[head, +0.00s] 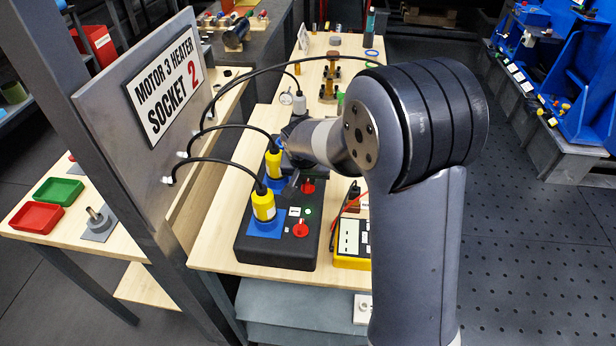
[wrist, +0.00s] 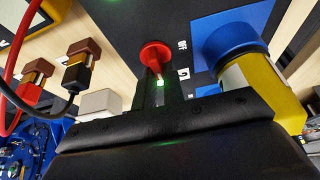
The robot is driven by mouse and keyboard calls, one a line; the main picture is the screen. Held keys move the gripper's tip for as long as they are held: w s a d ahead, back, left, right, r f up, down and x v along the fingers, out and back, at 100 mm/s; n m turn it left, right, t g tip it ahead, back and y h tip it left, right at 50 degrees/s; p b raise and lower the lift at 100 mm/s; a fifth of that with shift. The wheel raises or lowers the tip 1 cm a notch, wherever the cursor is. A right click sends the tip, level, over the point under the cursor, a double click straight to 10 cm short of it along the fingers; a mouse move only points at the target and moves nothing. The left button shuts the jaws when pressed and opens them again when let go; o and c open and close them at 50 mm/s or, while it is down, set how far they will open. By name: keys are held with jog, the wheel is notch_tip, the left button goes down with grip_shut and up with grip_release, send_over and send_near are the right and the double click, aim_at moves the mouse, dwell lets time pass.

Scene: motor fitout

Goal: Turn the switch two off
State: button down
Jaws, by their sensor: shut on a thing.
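A black switch box (head: 262,250) stands on the wooden bench, with yellow plugs (head: 264,205) in blue sockets (head: 262,228). A near red switch (head: 300,229) and a farther red switch (head: 308,188) show on its top, with a lit green lamp (head: 308,211) between them. In the wrist view my gripper (wrist: 157,88) is shut on a red switch (wrist: 155,55) beside a yellow plug (wrist: 268,85) in a blue socket (wrist: 228,45). A green glow shows between the fingers. The number printed beside this switch is hard to read. My arm hides most of the gripper in the head view.
A grey panel with the sign "Motor 3 heater socket 2" (head: 168,88) stands at left, with black cables running to the plugs. A yellow meter (head: 352,240) with red and black leads lies right of the box. Red tray (head: 36,217) and green tray (head: 58,191) stand far left.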

jog(key=shift+n, duration=0.3)
jog(key=n+y, duration=0.1)
jog(key=n, duration=0.2)
jog(key=shift+n+y, duration=0.3)
jog(key=n+b, duration=0.1)
jog(key=n, duration=0.1)
jog(key=n+y+b, duration=0.1)
jog(key=n+b, duration=0.1)
jog(key=shift+a+f+g+y, duration=0.1)
jog(key=shift+f+g+y, duration=0.1)
jog(key=shift+g+y, duration=0.1)
jog(key=n+g+y+b, duration=0.1)
jog(key=n+b, duration=0.2)
jog(key=n, duration=0.1)
jog(key=shift+n+b, duration=0.3)
jog(key=shift+n, duration=0.1)
jog(key=n+g+b, duration=0.1)
jog(key=n, duration=0.1)
jog(key=n+g+y, duration=0.1)
jog(key=n, duration=0.1)
jog(key=shift+s+a+r+n+b, duration=0.1)
jog(key=shift+s+r+n+b, duration=0.1)
jog(key=shift+n+b, duration=0.2)
jog(key=c, duration=1.5)
grip_release()
